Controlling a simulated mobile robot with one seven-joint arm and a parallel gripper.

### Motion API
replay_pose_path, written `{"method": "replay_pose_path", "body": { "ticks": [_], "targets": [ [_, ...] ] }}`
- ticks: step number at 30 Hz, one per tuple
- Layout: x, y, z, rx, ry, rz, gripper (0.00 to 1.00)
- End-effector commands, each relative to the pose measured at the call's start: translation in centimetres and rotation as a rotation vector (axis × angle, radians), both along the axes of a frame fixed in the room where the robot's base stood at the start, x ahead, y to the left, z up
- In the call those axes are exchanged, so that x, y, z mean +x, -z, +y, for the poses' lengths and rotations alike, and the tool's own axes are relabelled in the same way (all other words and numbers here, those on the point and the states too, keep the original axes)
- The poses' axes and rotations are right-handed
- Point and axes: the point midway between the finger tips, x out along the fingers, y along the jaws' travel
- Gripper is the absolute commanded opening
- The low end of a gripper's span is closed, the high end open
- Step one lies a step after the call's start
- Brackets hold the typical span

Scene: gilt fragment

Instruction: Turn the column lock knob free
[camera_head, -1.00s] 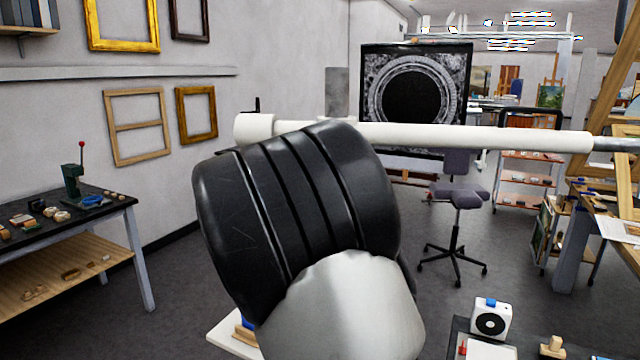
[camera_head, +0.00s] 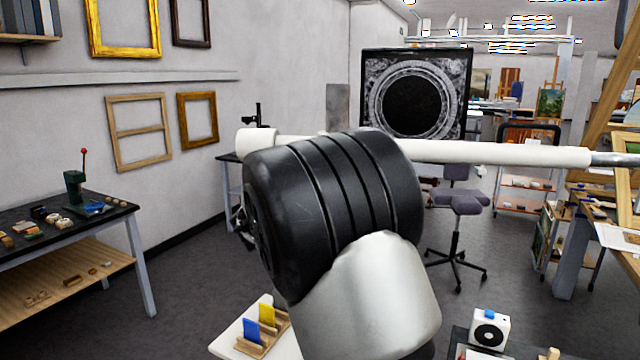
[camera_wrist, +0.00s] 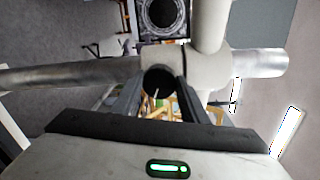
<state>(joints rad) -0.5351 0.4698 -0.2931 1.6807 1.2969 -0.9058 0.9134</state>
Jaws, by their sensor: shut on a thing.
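The black lock knob (camera_wrist: 158,80) sits on a pale collar (camera_wrist: 207,70) around a metal column (camera_wrist: 70,74), which runs across the wrist view. A short pale mark shows on the knob's lower face. My gripper (camera_wrist: 158,90) has one dark finger on each side of the knob and is shut on it. A white bar (camera_wrist: 211,22) leaves the collar upward in the wrist view. In the head view a long white bar (camera_head: 500,153) crosses behind my arm; my arm hides the knob and gripper there.
A dark-topped bench (camera_head: 60,225) with small tools stands at left. A stool (camera_head: 458,203) and a large dark ring picture (camera_head: 415,95) are behind the bar. A wooden rack with blue and yellow cards (camera_head: 262,330) and a white device (camera_head: 489,325) are in front. Floor between is clear.

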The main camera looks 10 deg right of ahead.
Motion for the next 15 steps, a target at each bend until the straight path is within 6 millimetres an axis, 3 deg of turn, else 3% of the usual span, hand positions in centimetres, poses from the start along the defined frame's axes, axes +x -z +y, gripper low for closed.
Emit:
{"method": "replay_pose_path", "body": {
  "ticks": [15],
  "targets": [
    [0.02, 0.04, 0.05, -0.245, 0.000, 0.180, 0.18]
  ]
}}
